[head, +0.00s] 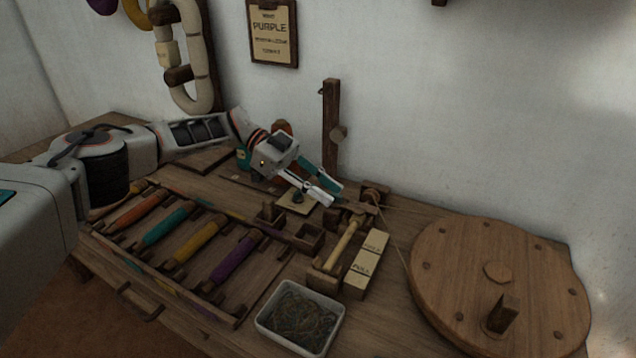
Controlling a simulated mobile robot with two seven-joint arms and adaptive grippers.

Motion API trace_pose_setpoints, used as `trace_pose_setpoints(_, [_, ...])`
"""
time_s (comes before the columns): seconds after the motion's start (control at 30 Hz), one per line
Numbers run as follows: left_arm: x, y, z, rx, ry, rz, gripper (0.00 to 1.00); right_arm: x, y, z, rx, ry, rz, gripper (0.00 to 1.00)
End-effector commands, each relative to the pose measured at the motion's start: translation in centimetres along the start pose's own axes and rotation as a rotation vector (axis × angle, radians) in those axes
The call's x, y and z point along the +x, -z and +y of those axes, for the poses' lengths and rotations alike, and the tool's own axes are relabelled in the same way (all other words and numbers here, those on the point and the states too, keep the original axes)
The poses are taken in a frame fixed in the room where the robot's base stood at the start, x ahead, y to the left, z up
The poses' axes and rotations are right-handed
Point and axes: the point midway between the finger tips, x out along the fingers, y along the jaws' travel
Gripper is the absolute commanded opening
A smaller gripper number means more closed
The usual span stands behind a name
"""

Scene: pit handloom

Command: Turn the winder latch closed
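My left gripper (334,194) reaches in from the left over the back of the bench, pointing right and down. Its two fingers show a gap between them, with nothing clearly held. Just beyond the fingertips is a small dark wooden piece (355,206) by the back of the winder; I cannot tell whether it is the latch or whether the fingers touch it. The winder holds a pale yellow spindle (343,243), with a cord running to the large wooden wheel (450,262) on the right. A small plate with a dark knob (297,197) lies below the gripper. My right gripper is not in view.
A rack of coloured bobbins (190,242) fills the bench's left. A white tray of tangled thread (300,318) stands in front, beside pale labelled blocks (366,262). An upright wooden post (331,125) stands behind the gripper against the wall.

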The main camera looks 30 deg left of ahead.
Motion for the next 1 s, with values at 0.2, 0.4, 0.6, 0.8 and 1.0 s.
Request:
trace_pose_setpoints(0.2, [-3.5, 0.1, -0.1, 0.000, 0.005, -0.001, 0.24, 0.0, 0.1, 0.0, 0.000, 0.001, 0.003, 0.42])
trace_pose_setpoints(0.4, [-5.7, 0.0, -0.1, 0.001, 0.002, -0.002, 0.24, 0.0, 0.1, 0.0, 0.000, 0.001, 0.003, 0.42])
trace_pose_setpoints(0.6, [-6.7, 0.1, -0.1, 0.001, 0.001, 0.000, 0.24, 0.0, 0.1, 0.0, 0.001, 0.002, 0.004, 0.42])
trace_pose_setpoints(0.8, [-6.9, 0.1, 0.0, 0.002, 0.001, 0.001, 0.24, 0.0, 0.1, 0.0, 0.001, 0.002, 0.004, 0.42])
trace_pose_setpoints(1.0, [-6.9, 0.1, 0.0, 0.002, 0.001, 0.001, 0.24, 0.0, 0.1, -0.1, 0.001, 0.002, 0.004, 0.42])
